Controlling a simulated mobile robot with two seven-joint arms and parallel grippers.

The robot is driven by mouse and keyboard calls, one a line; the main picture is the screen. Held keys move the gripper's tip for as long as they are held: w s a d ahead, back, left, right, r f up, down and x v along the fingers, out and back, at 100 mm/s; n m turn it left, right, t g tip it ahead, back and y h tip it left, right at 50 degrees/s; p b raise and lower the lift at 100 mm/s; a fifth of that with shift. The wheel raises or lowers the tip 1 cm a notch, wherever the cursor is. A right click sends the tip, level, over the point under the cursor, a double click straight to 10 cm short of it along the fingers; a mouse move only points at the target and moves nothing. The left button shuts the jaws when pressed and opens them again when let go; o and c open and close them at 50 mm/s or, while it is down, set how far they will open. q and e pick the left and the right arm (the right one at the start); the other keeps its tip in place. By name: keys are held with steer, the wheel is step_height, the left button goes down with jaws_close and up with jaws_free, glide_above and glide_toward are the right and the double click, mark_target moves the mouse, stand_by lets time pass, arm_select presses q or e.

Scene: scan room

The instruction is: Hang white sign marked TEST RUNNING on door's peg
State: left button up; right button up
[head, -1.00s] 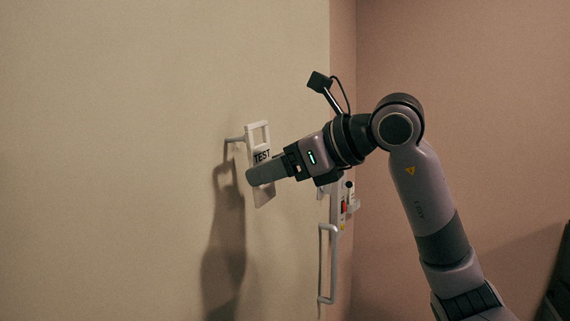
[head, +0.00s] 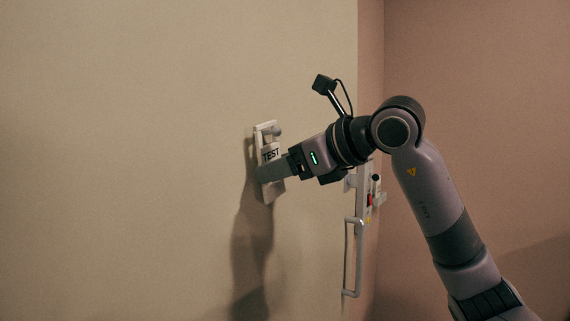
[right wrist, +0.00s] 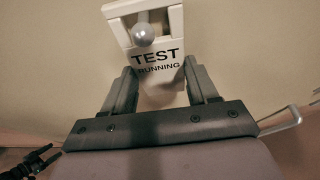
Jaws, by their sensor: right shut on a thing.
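The white sign (head: 269,154) is upright, close to the door (head: 150,150), with black lettering; the right wrist view shows TEST RUNNING on it (right wrist: 158,60). It has a rectangular opening at its top. The peg (head: 277,131) sticks out from the door, and its round knob (right wrist: 144,35) shows within that opening, on the near side of the sign. My right gripper (head: 271,172) is shut on the sign's lower part, with a finger on each side in the right wrist view (right wrist: 162,84). The fingers hide part of the sign.
A vertical door handle (head: 348,258) and latch hardware (head: 370,195) sit near the door's right edge, below and to the right of my right gripper. A pink wall (head: 470,100) lies beyond. The door's face to the left is clear.

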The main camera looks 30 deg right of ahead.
stand_by(0.4)
steer(key=o, duration=1.1)
steer(key=b+v, duration=0.1)
steer(key=v, duration=0.6)
steer(key=shift+s, duration=0.15)
